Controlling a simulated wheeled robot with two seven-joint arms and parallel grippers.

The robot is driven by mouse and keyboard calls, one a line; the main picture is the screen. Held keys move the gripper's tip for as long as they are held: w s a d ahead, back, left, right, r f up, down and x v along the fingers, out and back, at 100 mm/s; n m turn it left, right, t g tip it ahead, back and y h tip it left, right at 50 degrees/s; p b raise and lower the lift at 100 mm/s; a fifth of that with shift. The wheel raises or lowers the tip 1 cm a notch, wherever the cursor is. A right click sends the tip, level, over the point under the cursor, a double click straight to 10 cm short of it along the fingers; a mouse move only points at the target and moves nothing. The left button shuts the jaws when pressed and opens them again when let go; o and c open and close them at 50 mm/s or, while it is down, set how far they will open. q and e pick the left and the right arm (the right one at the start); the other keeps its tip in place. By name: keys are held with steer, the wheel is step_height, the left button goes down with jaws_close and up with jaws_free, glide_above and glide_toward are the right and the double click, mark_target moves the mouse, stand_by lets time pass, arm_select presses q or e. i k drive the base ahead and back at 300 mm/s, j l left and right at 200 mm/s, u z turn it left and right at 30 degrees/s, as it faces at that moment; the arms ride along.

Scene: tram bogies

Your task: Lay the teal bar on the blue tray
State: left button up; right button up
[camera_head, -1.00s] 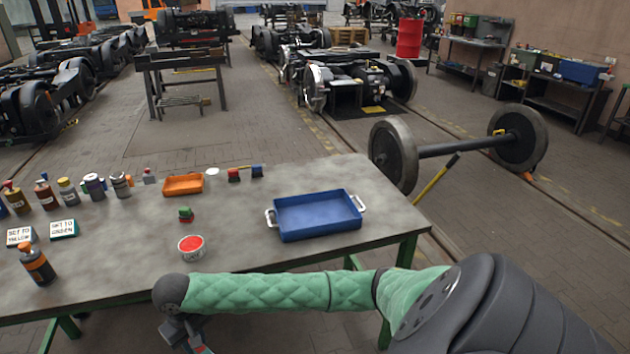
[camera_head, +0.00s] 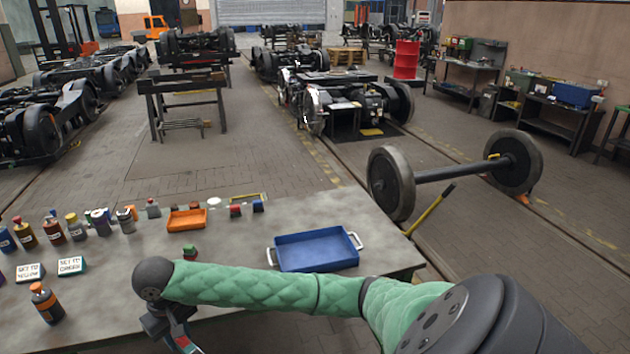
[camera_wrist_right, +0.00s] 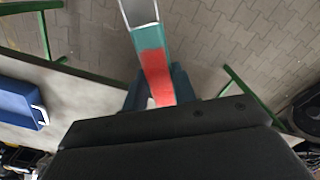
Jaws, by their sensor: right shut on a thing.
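The blue tray (camera_head: 318,263) lies empty on the grey table near its right end, with white handles at its sides. Part of it shows at the left of the right wrist view (camera_wrist_right: 18,108). My right gripper (camera_head: 180,332) hangs low at the bottom of the head view, left of the tray and on the near side. It is shut on the teal bar (camera_wrist_right: 138,38), which shows teal with a red patch and a pale end in the right wrist view. In the head view only a small part of the bar shows. My left gripper is not in view.
Several bottles and two sign blocks (camera_head: 72,266) are at the left. A wheelset (camera_head: 450,173) stands on the floor beyond the table.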

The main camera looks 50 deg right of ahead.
mark_target(313, 251)
steer(key=l+u, duration=0.3)
steer(key=l, duration=0.8)
steer(key=k+l+u, duration=0.15)
steer(key=l, duration=0.25)
steer(key=k+l+u, duration=0.1)
steer(key=l, duration=0.3)
steer(key=k+l+u, duration=0.15)
steer(key=l, duration=0.25)
steer(key=k+l+u, duration=0.15)
steer(key=l, duration=0.2)
steer(key=k+l+u, duration=0.2)
steer(key=k+l, duration=0.2)
steer(key=k+l+u, duration=0.2)
steer(key=k, duration=0.25)
steer(key=k+l+u, duration=0.45)
steer(key=l, duration=0.35)
steer(key=k+l+u, duration=0.15)
steer(key=k+l, duration=0.25)
steer(key=k+l+u, duration=0.2)
steer(key=k+l, duration=0.15)
steer(key=l, duration=0.2)
steer(key=k+l+u, duration=0.3)
steer(key=l, duration=0.45)
steer(key=k+l+u, duration=0.3)
steer(key=k+l, duration=0.2)
steer(key=l, duration=0.15)
steer(key=k+l+u, duration=0.25)
steer(key=k+l, duration=0.3)
